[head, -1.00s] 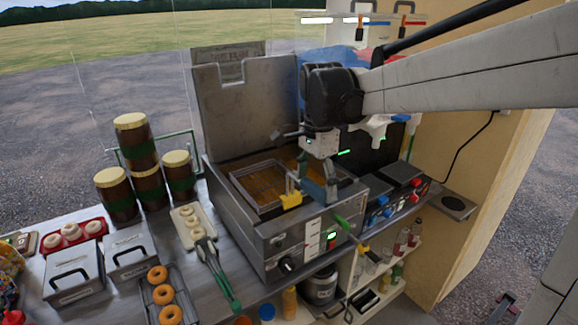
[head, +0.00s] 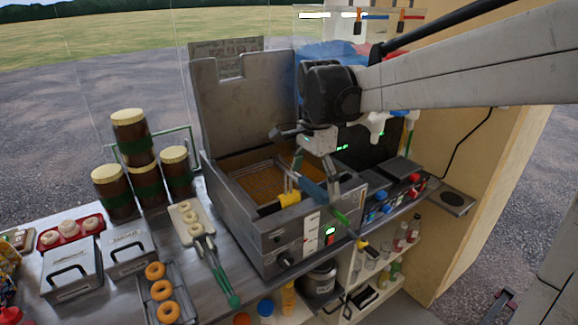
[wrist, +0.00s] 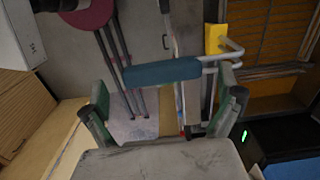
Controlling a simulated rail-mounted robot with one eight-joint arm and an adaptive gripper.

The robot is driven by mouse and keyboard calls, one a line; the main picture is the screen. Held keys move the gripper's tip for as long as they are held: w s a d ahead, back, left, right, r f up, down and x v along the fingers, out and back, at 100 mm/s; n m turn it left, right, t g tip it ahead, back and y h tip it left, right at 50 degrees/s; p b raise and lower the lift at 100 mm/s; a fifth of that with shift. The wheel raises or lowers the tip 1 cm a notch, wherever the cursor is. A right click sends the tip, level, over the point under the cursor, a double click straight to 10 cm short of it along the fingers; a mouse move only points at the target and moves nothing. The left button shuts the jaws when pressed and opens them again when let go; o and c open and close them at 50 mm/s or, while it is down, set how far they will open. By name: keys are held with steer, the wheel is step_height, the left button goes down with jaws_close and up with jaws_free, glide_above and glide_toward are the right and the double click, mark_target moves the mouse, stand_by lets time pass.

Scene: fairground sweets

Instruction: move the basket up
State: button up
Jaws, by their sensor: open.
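The wire basket (head: 262,182) sits low inside the steel fryer (head: 240,222), within its well. Its blue handle grip (head: 313,190) sticks out over the fryer's front edge, beside a yellow piece (head: 289,199). My gripper (head: 318,182) is over the handle with its fingers spread. In the wrist view, my open gripper (wrist: 165,106) has one finger on each side. The blue grip (wrist: 162,72) lies across the view just beyond the fingertips, and the yellow piece (wrist: 215,38) is right of it. I cannot tell whether a finger touches the handle.
A tall steel lid or back panel (head: 243,105) stands behind the fryer. Tongs (head: 216,268) and doughnut trays (head: 165,295) lie to the left. A control unit with coloured knobs (head: 385,200) is right of the fryer. Shelves with bottles (head: 398,240) are below.

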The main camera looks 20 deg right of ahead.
step_height(320, 180, up, 12)
stand_by(0.5)
steer(key=shift+f, duration=0.15)
steer(key=s+a+f+n+t+b, duration=0.1)
steer(key=s+f+n+t+b, duration=0.5)
steer(key=s+f+n, duration=0.8)
steer(key=s+f+t, duration=0.1)
steer(key=s+f, duration=0.4)
steer(key=f, duration=0.1)
steer(key=shift+s+a+f, duration=0.15)
steer(key=shift+s+a, duration=0.15)
